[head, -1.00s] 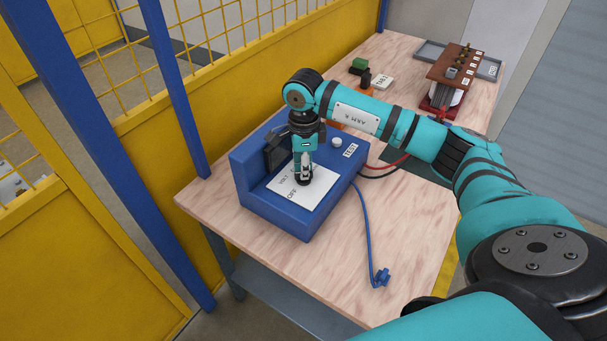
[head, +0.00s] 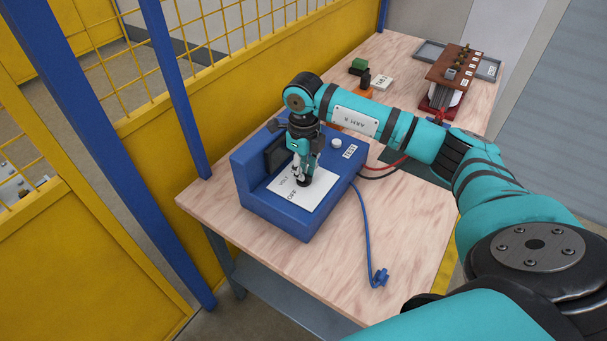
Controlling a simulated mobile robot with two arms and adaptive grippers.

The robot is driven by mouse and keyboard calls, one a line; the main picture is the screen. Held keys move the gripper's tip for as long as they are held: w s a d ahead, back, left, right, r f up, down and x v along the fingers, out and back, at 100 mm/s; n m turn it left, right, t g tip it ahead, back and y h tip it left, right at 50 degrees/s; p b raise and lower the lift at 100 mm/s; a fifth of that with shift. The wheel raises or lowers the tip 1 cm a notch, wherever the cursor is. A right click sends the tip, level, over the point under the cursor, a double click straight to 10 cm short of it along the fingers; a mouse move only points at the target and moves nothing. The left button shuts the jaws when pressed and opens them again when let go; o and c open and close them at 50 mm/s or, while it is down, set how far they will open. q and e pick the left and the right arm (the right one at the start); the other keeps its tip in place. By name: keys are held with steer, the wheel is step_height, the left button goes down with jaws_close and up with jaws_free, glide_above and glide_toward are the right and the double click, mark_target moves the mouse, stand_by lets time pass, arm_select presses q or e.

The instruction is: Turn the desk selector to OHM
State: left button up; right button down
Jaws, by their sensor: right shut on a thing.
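The blue desk tester (head: 287,222) stands on the wooden bench, with a white dial plate (head: 318,190) on its sloped top. The words VOLT and OFF show on the plate; the rest of its marks, OHM among them, are hidden behind my gripper. My right gripper (head: 304,181) points down onto the plate and is shut on the dark selector knob (head: 304,183), which is mostly hidden by the fingers, so its pointing direction cannot be told. A white button (head: 337,143) and a TEST label (head: 350,151) sit on the tester's right side. My left gripper is not in view.
A blue lead with a plug (head: 380,277) lies on the bench (head: 420,215) right of the tester. Red and black leads run behind it. A green block (head: 358,66), a brown rack (head: 459,68) and a grey tray (head: 488,66) stand at the back. Yellow mesh fencing borders the left.

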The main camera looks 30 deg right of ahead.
steer(key=shift+m, duration=0.6)
steer(key=m+p, duration=0.1)
steer(key=m, duration=0.2)
steer(key=c, duration=1.7)
jaws_free()
steer(key=shift+m, duration=0.5)
steer(key=shift+c, duration=0.2)
steer(key=o, duration=0.5)
steer(key=shift+r, duration=0.15)
step_height(320, 180, up, 12)
